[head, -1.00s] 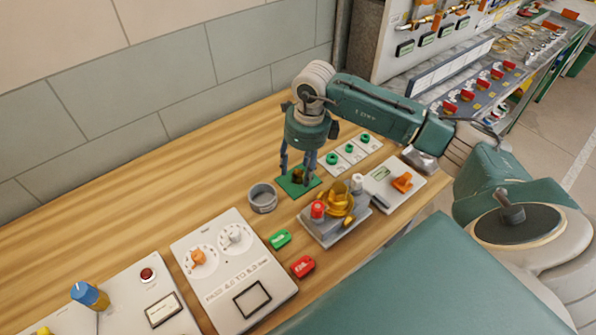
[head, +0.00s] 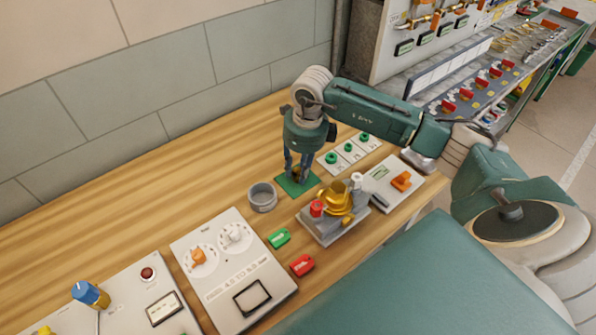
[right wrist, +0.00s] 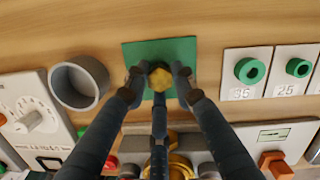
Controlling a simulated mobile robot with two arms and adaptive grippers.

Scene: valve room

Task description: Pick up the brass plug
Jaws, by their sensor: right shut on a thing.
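The brass plug (right wrist: 160,78) stands over the green square mat (right wrist: 185,50), with its hexagonal top facing the right wrist camera. In the head view the plug (head: 297,173) is small and mostly hidden between the fingers, above the mat (head: 290,190). My right gripper (head: 298,172) points down over the mat. Its fingers, also in the right wrist view (right wrist: 160,82), are shut on the plug from several sides. I cannot tell whether the plug touches the mat. My left gripper is out of view.
A grey open cup (head: 262,197) stands just left of the mat. A brass valve assembly (head: 338,200) with a red knob sits on a grey base in front. White cards with green rings (head: 348,152) lie to the right. The wooden bench at the back left is clear.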

